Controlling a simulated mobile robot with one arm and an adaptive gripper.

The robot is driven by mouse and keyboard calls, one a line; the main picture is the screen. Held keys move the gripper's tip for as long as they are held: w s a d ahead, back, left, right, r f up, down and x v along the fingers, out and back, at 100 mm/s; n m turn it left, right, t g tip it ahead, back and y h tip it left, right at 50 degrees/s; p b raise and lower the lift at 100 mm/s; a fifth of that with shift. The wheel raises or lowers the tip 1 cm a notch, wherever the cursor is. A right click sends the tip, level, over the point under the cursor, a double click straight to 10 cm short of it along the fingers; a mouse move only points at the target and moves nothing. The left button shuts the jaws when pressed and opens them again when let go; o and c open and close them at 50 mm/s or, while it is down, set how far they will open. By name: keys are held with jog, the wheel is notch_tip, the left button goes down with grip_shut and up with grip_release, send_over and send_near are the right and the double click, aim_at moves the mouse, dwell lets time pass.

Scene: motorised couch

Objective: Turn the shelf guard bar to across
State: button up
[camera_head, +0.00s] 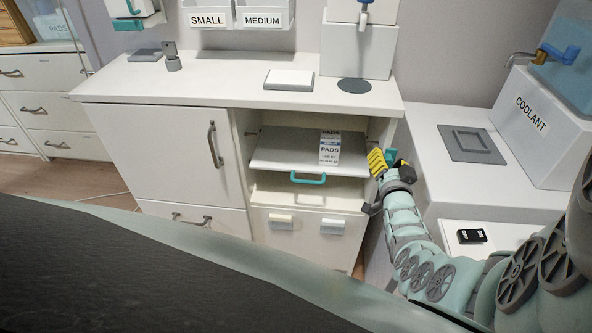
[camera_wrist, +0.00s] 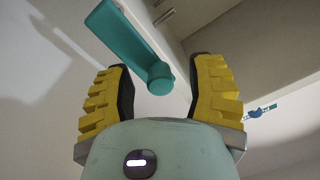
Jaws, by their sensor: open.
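The shelf guard bar is a flat teal bar (camera_wrist: 122,40) with a round teal peg (camera_wrist: 160,78) at its near end. In the wrist view it slants from the top left down to the peg, beside the white cabinet edge. My gripper (camera_wrist: 162,68) is open, with its yellow ribbed fingers on either side of the peg; I see gaps on both sides. In the head view my gripper (camera_head: 386,162) is at the right front edge of the open shelf bay. A bit of teal, probably the bar (camera_head: 390,154), shows there; the gripper hides the rest.
The open bay holds a pull-out shelf (camera_head: 280,153) with a teal handle (camera_head: 308,178) and a PADS box (camera_head: 329,148). A closed cabinet door (camera_head: 165,150) is left of it. A lower white unit (camera_head: 430,130) stands right. The dark couch (camera_head: 130,270) fills the foreground.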

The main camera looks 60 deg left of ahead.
jog(key=shift+o, duration=0.3)
grip_shut()
dwell(0.4)
jog(key=shift+s+a+f+n+b, duration=0.3)
jog(key=shift+s+a+n+b, duration=0.25)
jog(key=shift+n, duration=0.75)
jog(key=shift+s+a+f+n+b, duration=0.3)
jog(key=shift+s+n+b, duration=0.3)
jog(key=shift+n, duration=0.7)
jog(key=shift+s+a+f+n+b, duration=0.4)
jog(key=shift+n+b, duration=0.35)
jog(key=shift+n, duration=0.55)
jog(key=shift+s+h, duration=0.1)
jog(key=shift+h, duration=0.2)
jog(key=shift+c, duration=0.3)
grip_release()
jog(key=shift+a+r, duration=0.1)
jog(key=shift+r, duration=0.1)
